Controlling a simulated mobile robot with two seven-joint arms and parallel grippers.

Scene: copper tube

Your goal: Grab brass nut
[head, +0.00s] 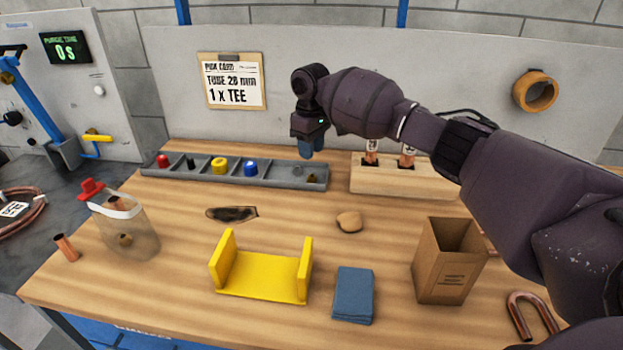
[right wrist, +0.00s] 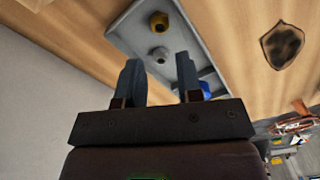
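The brass nut (head: 312,178) sits in the right end compartment of the grey divided tray (head: 226,179). In the right wrist view the brass nut (right wrist: 158,20) lies in the tray (right wrist: 128,38), beyond a silver-grey nut (right wrist: 160,55) in the neighbouring compartment. My right gripper (head: 313,150) hangs above the tray's right end with its blue fingers down. In the right wrist view the right gripper (right wrist: 160,75) has its fingers apart with nothing between them. It does not touch the nut. My left gripper is not in view.
The tray also holds red, black, yellow and blue parts. A wooden block (head: 400,182) with copper tubes stands to its right. A yellow cradle (head: 262,275), blue cloth (head: 353,292), cardboard box (head: 446,262) and clear bag (head: 130,232) stand nearer. A dark patch (head: 230,213) lies mid-table.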

